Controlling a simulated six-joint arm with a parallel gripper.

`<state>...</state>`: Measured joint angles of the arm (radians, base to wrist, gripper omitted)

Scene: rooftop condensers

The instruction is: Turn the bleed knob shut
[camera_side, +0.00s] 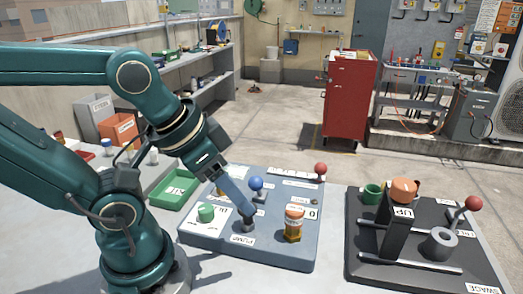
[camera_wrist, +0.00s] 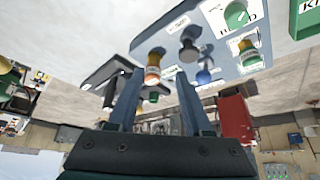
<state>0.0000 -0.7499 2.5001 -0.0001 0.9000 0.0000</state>
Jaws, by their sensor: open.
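The green bleed knob (camera_side: 205,213) sits on a white label plate at the left of the blue-grey panel (camera_side: 285,257). It also shows at the top right of the wrist view (camera_wrist: 236,15), beside a partly cut-off label. My gripper (camera_side: 249,208) points down over the panel, to the right of the green knob and close to the grey post by the PUMP label. In the wrist view my gripper (camera_wrist: 159,76) has its two fingers spread with nothing held. The green knob lies outside the fingers, apart from them.
A blue ball handle (camera_side: 256,183) and an orange-topped knob (camera_side: 294,219) stand near my gripper. A red ball (camera_side: 320,169) is at the panel's back right. A dark SWAGE fixture (camera_side: 420,270) stands to the right, a green tray (camera_side: 175,191) to the left.

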